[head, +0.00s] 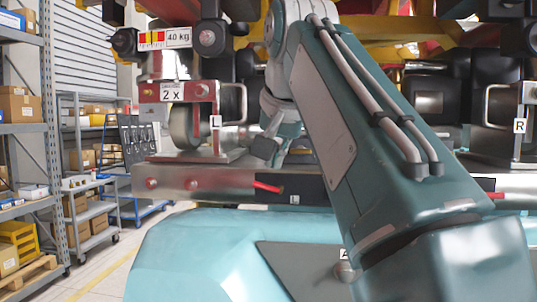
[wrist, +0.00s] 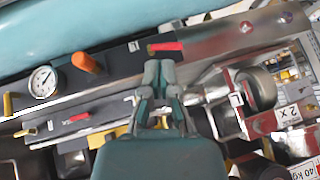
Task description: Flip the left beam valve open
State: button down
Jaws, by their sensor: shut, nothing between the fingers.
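The left beam valve shows as a short red lever (head: 268,187) on the dark panel of the metal beam, beside a small L label (head: 294,199). The lever lies nearly along the beam. In the wrist view the same red lever (wrist: 166,47) is just beyond my fingertips, with its L label to its left. My gripper (wrist: 159,71) is shut and empty, its fingertips close to the lever; I cannot tell whether they touch it. In the head view my gripper (head: 266,149) is partly hidden by my arm, above the beam.
A gauge (wrist: 42,82) and an orange knob (wrist: 88,63) sit along the dark panel. Another red lever (wrist: 80,117) is on a parallel strip. A metal bracket with a wheel (head: 187,127) stands above the beam. Shelves (head: 22,128) and open floor are at left.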

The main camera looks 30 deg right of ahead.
jog(key=s, duration=0.2)
jog(key=s+a, duration=0.1)
jog(key=s, duration=0.1)
jog(key=shift+s, duration=0.3)
jog(key=shift+f, duration=0.15)
